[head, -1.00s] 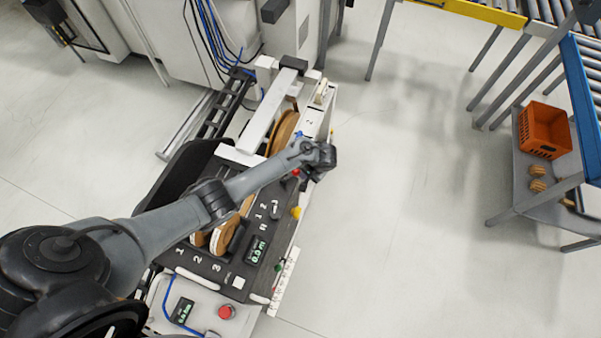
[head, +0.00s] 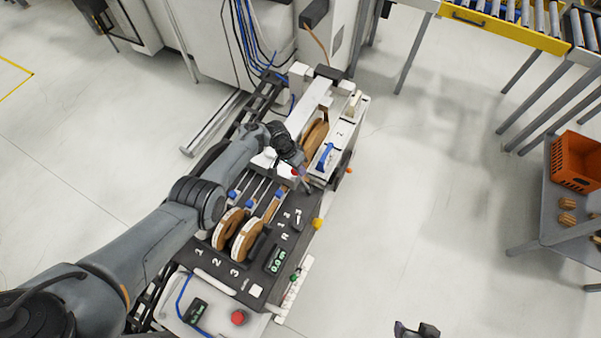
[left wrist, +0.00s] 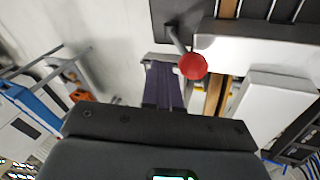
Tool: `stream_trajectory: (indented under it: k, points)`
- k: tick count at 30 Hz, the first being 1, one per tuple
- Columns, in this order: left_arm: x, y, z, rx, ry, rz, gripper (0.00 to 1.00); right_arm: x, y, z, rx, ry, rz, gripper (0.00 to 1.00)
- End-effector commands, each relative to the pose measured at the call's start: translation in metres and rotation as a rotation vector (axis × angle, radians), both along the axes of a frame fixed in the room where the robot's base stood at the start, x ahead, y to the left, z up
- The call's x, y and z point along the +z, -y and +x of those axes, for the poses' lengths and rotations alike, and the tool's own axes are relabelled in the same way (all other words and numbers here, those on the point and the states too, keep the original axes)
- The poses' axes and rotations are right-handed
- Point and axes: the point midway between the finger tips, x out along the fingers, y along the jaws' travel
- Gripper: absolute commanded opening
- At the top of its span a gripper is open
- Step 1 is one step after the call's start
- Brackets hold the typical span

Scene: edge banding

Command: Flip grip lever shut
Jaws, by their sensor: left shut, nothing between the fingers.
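A lever with a red ball knob (head: 295,172) stands on the edge-banding machine, and the knob shows large in the left wrist view (left wrist: 193,66) on a thin dark stem. I cannot tell for certain that this is the grip lever. My left gripper (head: 304,182) is shut and empty, close beside the red knob. In the left wrist view its dark fingers (left wrist: 164,86) lie just left of and below the knob; I cannot tell whether they touch it. A dark piece at the bottom edge looks like my right gripper (head: 416,329); its fingers are unclear.
A blue handle (head: 326,156) sits on the white housing behind the gripper. Wooden-coloured coils (head: 246,240), a yellow knob (head: 318,223) and a red button (head: 239,317) are on the machine. An orange crate (head: 577,162) stands at right. The floor between is clear.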

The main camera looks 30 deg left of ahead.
Motion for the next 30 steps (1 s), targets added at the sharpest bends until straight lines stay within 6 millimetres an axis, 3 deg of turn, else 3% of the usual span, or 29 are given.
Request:
stream_trajectory:
  k: [12, 30]
  points:
    - [-0.009, -0.026, 0.0, 0.004, -0.001, 0.004, 0.0, -0.009, -0.001, 0.0, -0.002, 0.0, 0.003, 0.57]
    - [-0.013, -0.032, -0.003, 0.01, -0.008, 0.011, 0.0, -0.009, -0.001, 0.0, -0.002, -0.001, 0.003, 0.57]
